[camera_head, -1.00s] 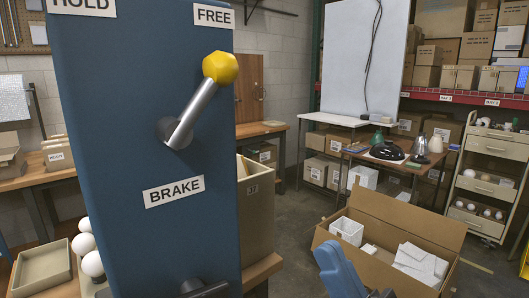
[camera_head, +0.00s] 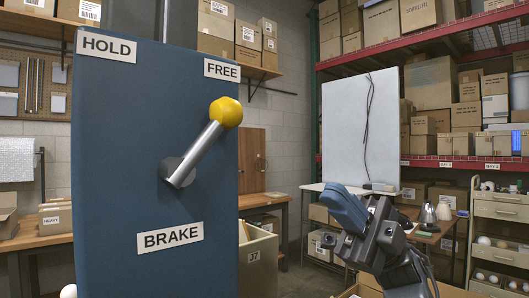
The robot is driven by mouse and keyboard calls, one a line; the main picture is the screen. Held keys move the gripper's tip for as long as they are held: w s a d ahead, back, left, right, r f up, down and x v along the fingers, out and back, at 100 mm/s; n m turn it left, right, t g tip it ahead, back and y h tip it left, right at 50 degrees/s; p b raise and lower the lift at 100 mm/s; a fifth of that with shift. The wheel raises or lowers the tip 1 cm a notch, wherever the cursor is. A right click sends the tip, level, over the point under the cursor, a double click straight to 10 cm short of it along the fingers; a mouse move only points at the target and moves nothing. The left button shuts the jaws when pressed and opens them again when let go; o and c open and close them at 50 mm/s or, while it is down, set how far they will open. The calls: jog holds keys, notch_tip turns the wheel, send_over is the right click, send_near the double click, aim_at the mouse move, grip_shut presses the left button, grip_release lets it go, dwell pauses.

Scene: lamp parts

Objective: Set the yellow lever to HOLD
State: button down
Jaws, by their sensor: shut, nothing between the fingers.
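The lever has a grey metal shaft and a yellow knob (camera_head: 226,112). It is mounted on a blue upright panel (camera_head: 110,170) at the left of the head view. The shaft slants up and right from its pivot, and the knob lies just below the FREE label (camera_head: 221,70). The HOLD label (camera_head: 107,45) is at the panel's top left, and the BRAKE label (camera_head: 170,238) is below the pivot. My gripper (camera_head: 343,207), with blue fingers, is to the right of the panel and lower than the knob. It is shut, empty and apart from the lever.
A cardboard bin (camera_head: 258,258) stands behind the panel's right edge. A white board (camera_head: 350,125) and red-beamed shelving (camera_head: 470,162) with boxes are at the back. A drawer cart (camera_head: 500,230) stands at the far right. The space between lever and gripper looks clear.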

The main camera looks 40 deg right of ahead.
aim_at(239, 124)
jog(key=shift+w+d+r+h+b, duration=0.15)
jog(key=shift+d+r+h+b, duration=0.15)
jog(key=shift+d+r+h, duration=0.4)
jog(key=shift+w+d+r+h+b, duration=0.1)
jog(key=shift+d+r+h+b, duration=0.25)
jog(key=shift+h, duration=0.65)
jog(key=shift+r, duration=0.1)
jog(key=p+x, duration=0.3)
jog(key=x, duration=1.1)
jog(key=shift+p, duration=0.35)
jog(key=shift+r, duration=0.1)
